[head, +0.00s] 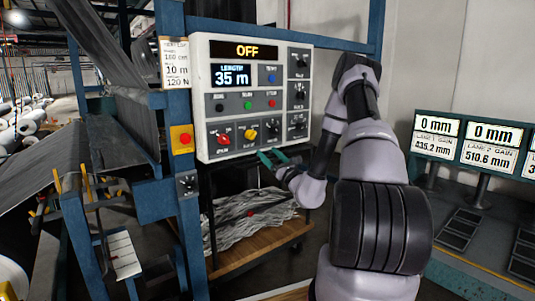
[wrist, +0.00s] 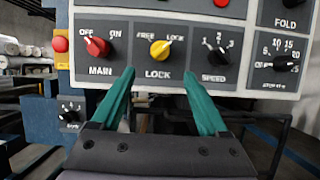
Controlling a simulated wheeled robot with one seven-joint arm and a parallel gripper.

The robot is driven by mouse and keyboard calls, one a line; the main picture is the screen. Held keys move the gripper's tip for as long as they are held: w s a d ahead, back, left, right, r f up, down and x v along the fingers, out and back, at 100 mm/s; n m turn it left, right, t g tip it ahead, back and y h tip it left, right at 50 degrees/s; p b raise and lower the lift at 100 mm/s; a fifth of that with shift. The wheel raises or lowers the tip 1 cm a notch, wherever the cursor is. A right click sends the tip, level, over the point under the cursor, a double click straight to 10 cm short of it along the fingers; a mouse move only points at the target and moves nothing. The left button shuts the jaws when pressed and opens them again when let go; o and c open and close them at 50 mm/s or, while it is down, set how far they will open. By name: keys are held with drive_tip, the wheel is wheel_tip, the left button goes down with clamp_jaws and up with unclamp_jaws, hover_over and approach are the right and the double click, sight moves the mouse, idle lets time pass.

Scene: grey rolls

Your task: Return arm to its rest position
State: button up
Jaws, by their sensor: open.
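My gripper (head: 272,158) is in front of the lower edge of the white control panel (head: 204,88). In the wrist view its two green fingers (wrist: 160,88) are spread apart with nothing between them. The yellow LOCK knob (wrist: 160,50) shows just beyond and above the gap between the fingertips, and the fingers look clear of it. The red MAIN knob (wrist: 97,46) is up and left of the left finger. The black SPEED knob (wrist: 217,55) is near the right fingertip. The panel's top display (head: 248,51) reads OFF and the length screen (head: 231,76) reads 35 m. My arm is bent, extended toward the panel.
A blue frame post (head: 178,110) carries a yellow box with a red button (head: 182,139). Below the panel is a wooden shelf (head: 245,262) with grey strips (head: 245,220). Gauge displays (head: 437,126) stand at right. White rolls (head: 22,122) lie at far left.

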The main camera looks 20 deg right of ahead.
drive_tip(key=shift+r, duration=0.1)
drive_tip(key=s+a+r+n+g+y, duration=0.5)
drive_tip(key=a+r+n+g+y, duration=0.15)
drive_tip(key=a+n, duration=0.2)
drive_tip(key=s+a+r+n+g+y, duration=0.5)
drive_tip(key=s+a+r+n+g, duration=0.15)
drive_tip(key=a+g, duration=0.2)
drive_tip(key=s+a+r+n+g+h, duration=0.1)
drive_tip(key=s+a+n+g+h, duration=0.1)
drive_tip(key=s+n+g+h, duration=0.3)
drive_tip(key=s+a+n+g, duration=0.1)
drive_tip(key=s+a+n, duration=0.2)
drive_tip(key=s, duration=0.4)
drive_tip(key=s+d+r+n+t+h, duration=0.5)
drive_tip(key=s+d+r+t+h, duration=0.1)
drive_tip(key=s+d+h, duration=0.5)
drive_tip(key=shift+d+r+t, duration=0.35)
drive_tip(key=shift+d+t, duration=0.05)
drive_tip(key=shift+d, duration=0.4)
drive_tip(key=shift+h, duration=0.25)
